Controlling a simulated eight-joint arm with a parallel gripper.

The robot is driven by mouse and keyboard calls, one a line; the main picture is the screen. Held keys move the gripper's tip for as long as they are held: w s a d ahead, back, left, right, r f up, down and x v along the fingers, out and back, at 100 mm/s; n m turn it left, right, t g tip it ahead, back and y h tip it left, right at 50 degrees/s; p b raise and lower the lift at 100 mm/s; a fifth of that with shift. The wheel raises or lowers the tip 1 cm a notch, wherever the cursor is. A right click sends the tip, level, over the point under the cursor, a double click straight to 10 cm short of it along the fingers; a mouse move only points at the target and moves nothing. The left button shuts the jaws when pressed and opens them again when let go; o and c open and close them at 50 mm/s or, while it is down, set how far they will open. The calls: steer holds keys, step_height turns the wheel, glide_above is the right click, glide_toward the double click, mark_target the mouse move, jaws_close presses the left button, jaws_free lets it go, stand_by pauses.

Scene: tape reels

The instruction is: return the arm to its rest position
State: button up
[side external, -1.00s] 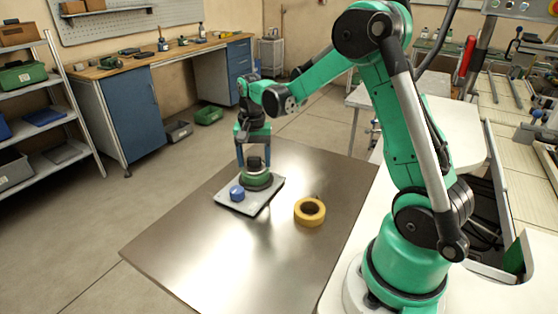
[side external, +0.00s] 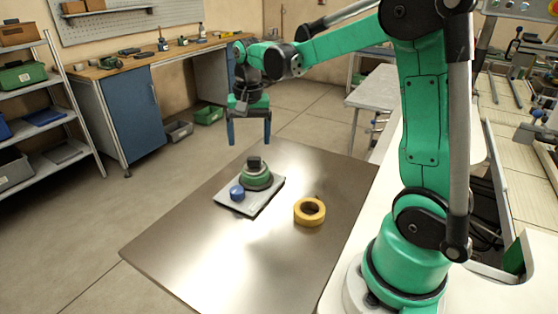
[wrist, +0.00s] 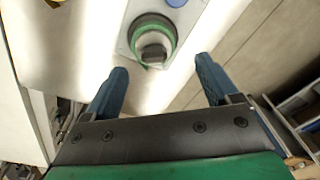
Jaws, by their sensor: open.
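My gripper (side external: 249,140) is open and empty, raised well above the table with its two blue fingers pointing down. In the wrist view its fingers (wrist: 160,82) are spread apart with nothing between the tips. Below it, a green reel (side external: 258,179) with a dark knob on top sits on a light grey plate (side external: 263,203). The green reel also shows in the wrist view (wrist: 168,29), beyond the fingertips and apart from them. A small blue reel (side external: 237,193) sits on the same plate. A yellow tape reel (side external: 310,212) lies flat on the table to the right.
The brown metal table (side external: 190,255) is otherwise clear. A workbench (side external: 150,62) stands at the back, with shelving (side external: 45,120) at the left. A grey side table (side external: 385,88) stands behind my arm. Air around my gripper looks free.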

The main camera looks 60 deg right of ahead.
steer(key=s+a+r+n+t, duration=0.2)
steer(key=s+a+n+t, duration=0.3)
steer(key=s+a+n, duration=0.2)
steer(key=a+n, duration=0.2)
steer(key=a, duration=0.2)
steer(key=shift+s+a+n+t, duration=0.2)
steer(key=shift+s+n+t, duration=0.05)
steer(key=shift+n+t, duration=0.15)
steer(key=shift+o, duration=0.2)
steer(key=shift+s+a, duration=0.2)
steer(key=shift+a, duration=0.05)
steer(key=shift+o, duration=1.2)
steer(key=shift+f, duration=0.1)
steer(key=m+g+y, duration=0.1)
steer(key=m+g, duration=0.4)
steer(key=m, duration=2.3)
glide_toward(254, 156)
steer(key=f, duration=0.5)
steer(key=shift+w+a, duration=0.3)
steer(key=shift+d+f+m, duration=0.1)
steer(key=shift+f+m, duration=0.2)
steer(key=shift+m, duration=0.2)
steer(key=shift+w+f, duration=0.2)
steer(key=shift+f, duration=1.1)
steer(key=shift+w+f, duration=0.2)
steer(key=shift+f, duration=1.15)
